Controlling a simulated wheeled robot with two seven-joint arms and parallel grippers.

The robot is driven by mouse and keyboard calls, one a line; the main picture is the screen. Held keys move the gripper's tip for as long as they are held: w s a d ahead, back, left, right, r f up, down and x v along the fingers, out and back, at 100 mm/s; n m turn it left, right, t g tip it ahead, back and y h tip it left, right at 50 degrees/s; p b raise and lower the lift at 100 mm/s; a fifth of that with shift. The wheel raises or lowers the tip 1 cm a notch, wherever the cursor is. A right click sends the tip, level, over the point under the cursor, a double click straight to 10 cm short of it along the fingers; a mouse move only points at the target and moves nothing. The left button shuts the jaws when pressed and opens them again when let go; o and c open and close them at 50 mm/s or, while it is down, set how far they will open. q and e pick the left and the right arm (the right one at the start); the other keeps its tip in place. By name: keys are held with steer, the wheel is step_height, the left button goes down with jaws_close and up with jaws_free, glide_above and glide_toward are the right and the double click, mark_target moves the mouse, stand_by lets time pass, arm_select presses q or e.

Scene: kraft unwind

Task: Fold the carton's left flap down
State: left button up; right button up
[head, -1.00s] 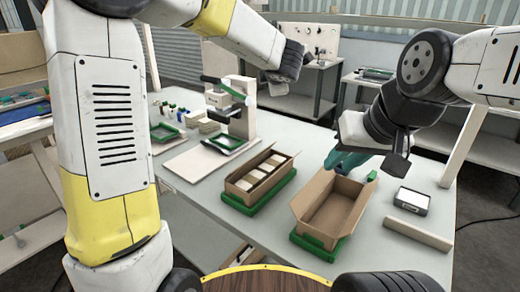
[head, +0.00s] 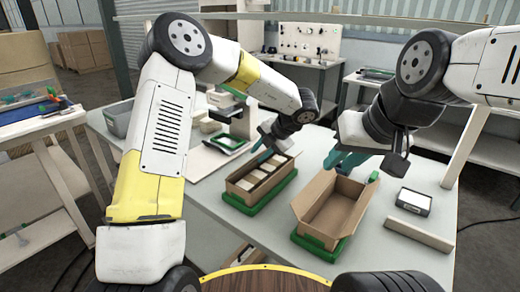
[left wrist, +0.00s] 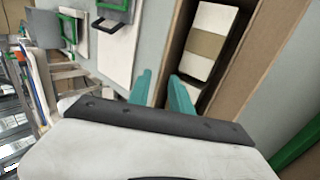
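A filled brown carton (head: 243,194) sits in a green tray in the head view, with pale and tan packs inside. My left gripper (head: 268,138) is above its far end.
A green tray (head: 326,253) holds the empty carton. A dark box with a white top (head: 413,200) and a tan strip (head: 418,236) lie to the right. A press stand (head: 240,120) and a green frame (head: 228,143) are behind left. The table front is clear.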

arm_select(q)
steer(key=shift+w+a+f, duration=0.15)
steer(key=shift+a+f, duration=0.1)
steer(key=shift+f, duration=0.15)
jaws_close()
stand_by(1.2)
